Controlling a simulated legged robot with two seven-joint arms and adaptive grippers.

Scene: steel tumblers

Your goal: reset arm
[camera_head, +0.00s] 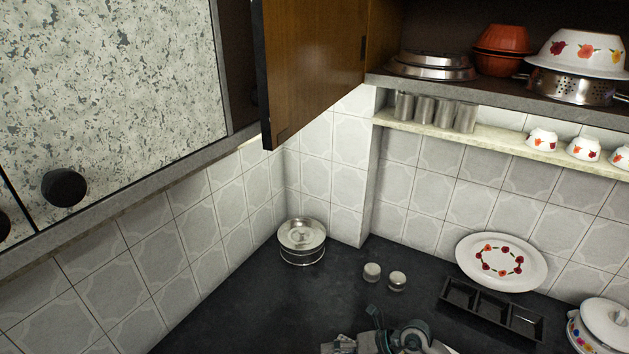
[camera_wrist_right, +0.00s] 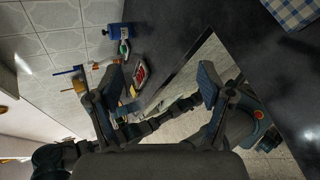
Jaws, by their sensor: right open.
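My right gripper (camera_wrist_right: 161,84) is open in the right wrist view, its two dark fingers wide apart with nothing between them. Part of one of my arms shows at the bottom edge of the head view, over the dark counter; its gripper cannot be made out there. Several steel tumblers (camera_head: 424,109) stand upright in a row on the narrow wall shelf (camera_head: 490,142), under the upper cabinet shelf. No gripper is near them in the head view. My left gripper cannot be identified in either view.
A cabinet door (camera_head: 315,60) hangs open at upper centre. On the counter (camera_head: 260,315) are a round steel container (camera_head: 302,240), two small jars (camera_head: 372,272), a black divided tray (camera_head: 491,313) and a white pot (camera_head: 605,322). A flowered plate (camera_head: 501,262) leans against the wall.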

